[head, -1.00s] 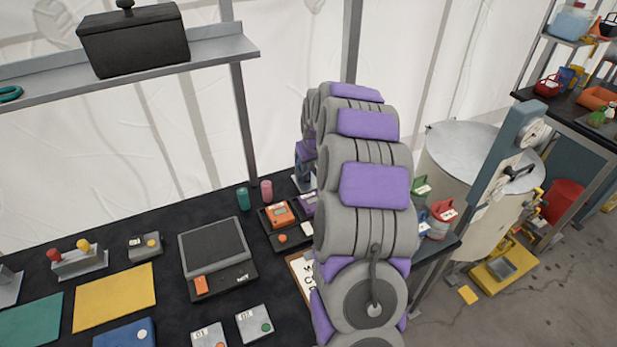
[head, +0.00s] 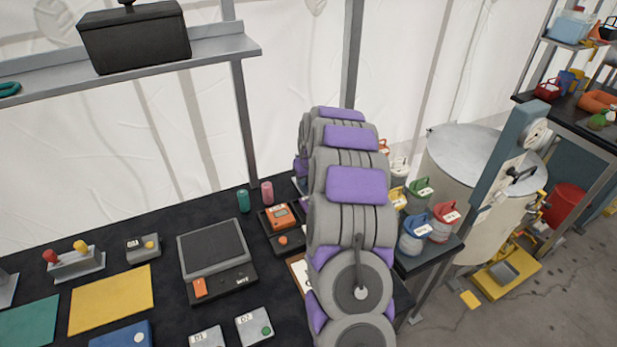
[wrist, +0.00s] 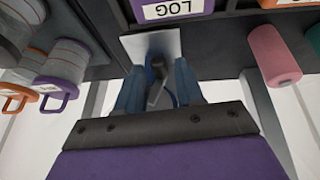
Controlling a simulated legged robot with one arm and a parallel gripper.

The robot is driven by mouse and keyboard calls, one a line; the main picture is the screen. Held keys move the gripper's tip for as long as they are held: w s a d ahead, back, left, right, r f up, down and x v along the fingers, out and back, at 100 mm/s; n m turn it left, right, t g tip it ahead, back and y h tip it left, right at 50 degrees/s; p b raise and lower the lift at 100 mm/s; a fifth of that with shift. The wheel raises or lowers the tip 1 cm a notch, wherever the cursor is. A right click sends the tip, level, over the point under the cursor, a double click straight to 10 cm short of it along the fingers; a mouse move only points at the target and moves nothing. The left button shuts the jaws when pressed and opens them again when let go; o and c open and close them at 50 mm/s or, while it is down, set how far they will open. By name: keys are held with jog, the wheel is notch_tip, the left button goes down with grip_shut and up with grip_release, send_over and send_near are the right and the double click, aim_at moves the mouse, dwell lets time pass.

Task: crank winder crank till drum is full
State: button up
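In the wrist view a blue part with a dark grey lever (wrist: 157,92) stands at a pale metal plate (wrist: 150,45). It looks like the winder and its crank, but most of it is hidden. My gripper (wrist: 160,88) has its two blue-grey fingers apart, one on each side of the lever. A gap shows around the lever, and I see no clear contact. I cannot see the drum or how full it is there. In the head view my own arm hides the gripper and this spot. A blue-grey post with a pale wheel (head: 535,135) and black crank (head: 521,174) stands at right.
Handled jars (head: 413,236) stand right of my arm. A scale (head: 213,247) and an orange device (head: 279,217) lie on the black bench. A large pale tank (head: 455,180) stands at right.

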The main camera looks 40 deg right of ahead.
jog(key=shift+a, duration=0.15)
jog(key=c, duration=0.3)
grip_shut()
jog(key=shift+r+y, duration=0.2)
jog(key=shift+y, duration=0.2)
jog(key=shift+w+r+m+t+y+p, duration=0.15)
jog(key=shift+m+t+y+p, duration=0.2)
jog(key=shift+y, duration=0.45)
jog(key=y, duration=0.1)
jog(key=y+b, duration=0.1)
jog(key=y, duration=0.1)
jog(key=m+t+y, duration=0.1)
jog(key=shift+r+y+b, duration=0.25)
jog(key=shift+y+b, duration=0.05)
jog(key=shift+b, duration=0.05)
jog(key=y, duration=0.1)
jog(key=t+y, duration=0.1)
jog(key=y, duration=0.1)
jog(key=r+m+t+y, duration=0.1)
jog(key=shift+s+d+y, duration=0.25)
jog(key=shift+y, duration=0.15)
jog(key=t+y, duration=0.1)
jog(key=m+t+y, duration=0.1)
jog(key=y, duration=0.1)
jog(key=shift+d+r, duration=0.15)
jog(key=shift+r, duration=0.2)
jog(key=shift+m, duration=0.25)
